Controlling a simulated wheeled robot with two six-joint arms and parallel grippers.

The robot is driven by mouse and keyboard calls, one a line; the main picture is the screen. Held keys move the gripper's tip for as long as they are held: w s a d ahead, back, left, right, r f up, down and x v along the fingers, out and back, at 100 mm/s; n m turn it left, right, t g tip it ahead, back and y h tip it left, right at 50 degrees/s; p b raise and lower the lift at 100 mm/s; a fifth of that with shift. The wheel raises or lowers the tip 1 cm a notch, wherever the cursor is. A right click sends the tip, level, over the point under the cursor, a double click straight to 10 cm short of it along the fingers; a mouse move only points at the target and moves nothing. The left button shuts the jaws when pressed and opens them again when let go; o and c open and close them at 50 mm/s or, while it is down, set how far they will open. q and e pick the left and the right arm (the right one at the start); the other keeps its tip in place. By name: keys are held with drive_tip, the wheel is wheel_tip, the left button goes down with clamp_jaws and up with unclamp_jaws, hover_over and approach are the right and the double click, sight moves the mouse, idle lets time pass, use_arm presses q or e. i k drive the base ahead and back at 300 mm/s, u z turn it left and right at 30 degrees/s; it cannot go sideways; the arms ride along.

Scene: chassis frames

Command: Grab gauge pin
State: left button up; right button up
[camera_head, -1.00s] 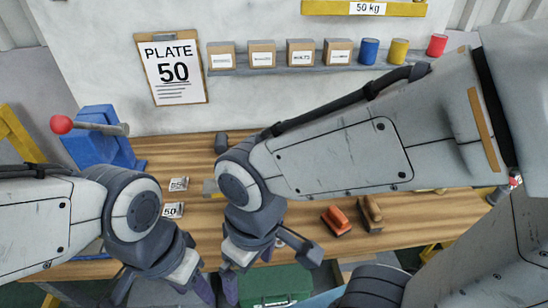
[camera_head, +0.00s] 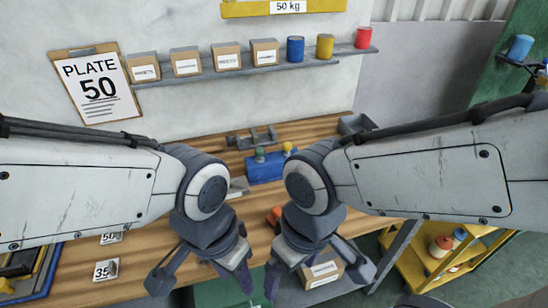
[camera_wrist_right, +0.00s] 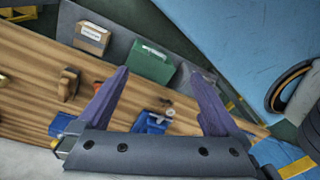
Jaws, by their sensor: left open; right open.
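I cannot pick out a gauge pin for certain. A blue block (camera_head: 264,169) with a green knob (camera_head: 260,155) and a yellow knob (camera_head: 287,147) stands on the wooden bench behind my grippers. My left gripper (camera_head: 203,283) is open and empty over the bench's front. My right gripper (camera_head: 318,282) is open and empty near the front edge, partly in front of a labelled box. In the right wrist view its spread fingers (camera_wrist_right: 160,74) hold nothing. A blue object (camera_wrist_right: 152,122) with small round parts shows between the fingers near their base.
The wooden bench (camera_head: 130,257) bears plate cards marked 50 (camera_head: 111,238) and 35 (camera_head: 106,270). A grey vise-like fixture (camera_head: 252,138) is at the back. A labelled box (camera_head: 322,272) sits below the front edge. A yellow shelf cart (camera_head: 425,262) stands at right.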

sight(259, 152)
drive_tip(key=k, duration=1.05)
drive_tip(key=z, duration=0.9)
drive_tip(key=i, duration=0.95)
drive_tip(key=u, duration=0.55)
drive_tip(key=i, duration=0.8)
drive_tip(key=u, duration=0.8)
